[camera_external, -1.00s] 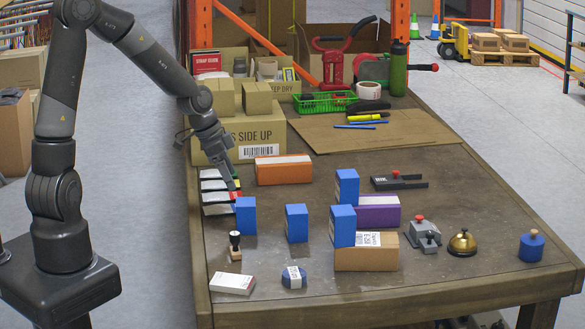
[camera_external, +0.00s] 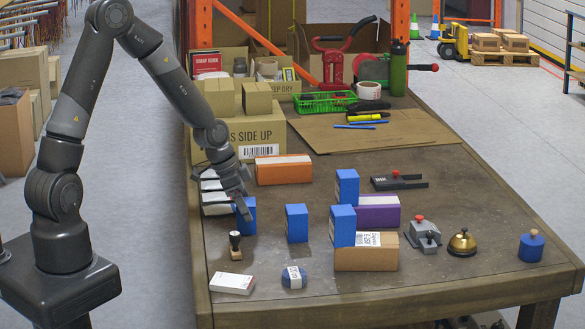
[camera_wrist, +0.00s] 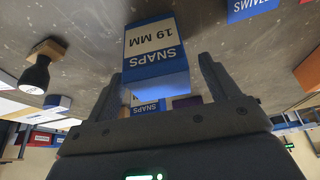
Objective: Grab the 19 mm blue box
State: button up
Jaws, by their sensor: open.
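A blue box with a white label reading "SNAPS 19 MM" (camera_wrist: 154,58) stands on the table just ahead of my gripper (camera_wrist: 165,85) in the wrist view. My gripper's two fingers are open, one on each side of the box's near end. In the external view my gripper (camera_external: 240,205) is low at the left blue box (camera_external: 245,216) and partly covers it. Other blue boxes stand to its right: one in the middle (camera_external: 297,223), one at the back (camera_external: 347,187) and one on a cardboard box (camera_external: 343,226). Their labels do not show in the external view.
A stamp (camera_external: 235,246) stands close in front of the left blue box. An orange box (camera_external: 284,170) lies behind it, with a large carton (camera_external: 225,138) further back. A white box (camera_external: 232,283) lies near the front edge.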

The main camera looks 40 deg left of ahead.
jog(key=shift+x, duration=1.2)
jog(key=c, duration=1.1)
jog(key=shift+r, duration=0.1)
jog(key=shift+c, duration=0.2)
